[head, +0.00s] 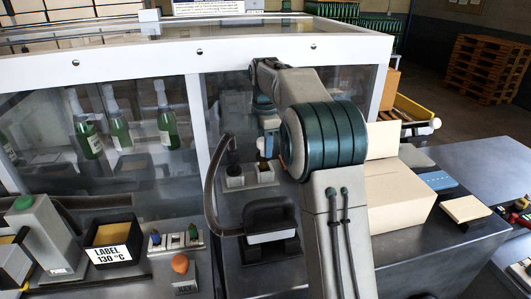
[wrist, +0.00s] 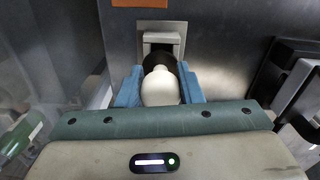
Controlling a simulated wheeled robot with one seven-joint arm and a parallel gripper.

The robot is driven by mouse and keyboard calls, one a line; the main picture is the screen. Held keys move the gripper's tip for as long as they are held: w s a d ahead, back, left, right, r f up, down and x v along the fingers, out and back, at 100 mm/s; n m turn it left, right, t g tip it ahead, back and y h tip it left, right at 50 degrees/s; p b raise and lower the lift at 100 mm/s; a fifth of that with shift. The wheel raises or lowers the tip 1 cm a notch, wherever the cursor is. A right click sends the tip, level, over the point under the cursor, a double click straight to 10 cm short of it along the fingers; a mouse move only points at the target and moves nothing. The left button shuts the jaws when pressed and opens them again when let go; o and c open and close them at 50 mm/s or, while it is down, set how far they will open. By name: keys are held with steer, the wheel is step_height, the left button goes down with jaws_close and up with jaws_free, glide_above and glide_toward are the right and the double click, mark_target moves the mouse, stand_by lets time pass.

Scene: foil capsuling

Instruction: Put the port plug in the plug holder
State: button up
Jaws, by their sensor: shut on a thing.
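In the wrist view, the blue fingers of my gripper (wrist: 160,78) are closed around a plug with a rounded cream end (wrist: 160,90) and a black part (wrist: 159,60) beyond it. I take this to be the port plug. Just past the black part is a grey square-edged frame (wrist: 146,40) with a dark opening, perhaps the plug holder. I cannot tell whether the plug is inside it or only in front. In the head view, my arm reaches the panel, and its gripper end is mostly hidden beside two small pale blocks (head: 234,182).
A black device with a curved arm (head: 268,215) stands close to my arm. Bottles (head: 121,132) stand behind the glass. A label box (head: 113,252) and an orange knob (head: 180,263) are at the left. A cardboard box (head: 398,200) is at the right.

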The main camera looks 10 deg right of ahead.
steer(key=shift+f, duration=1.75)
steer(key=shift+f, duration=0.15)
steer(key=o, duration=1)
step_height(320, 180, up, 12)
steer(key=shift+r+p, duration=0.15)
steer(key=shift+p, duration=0.2)
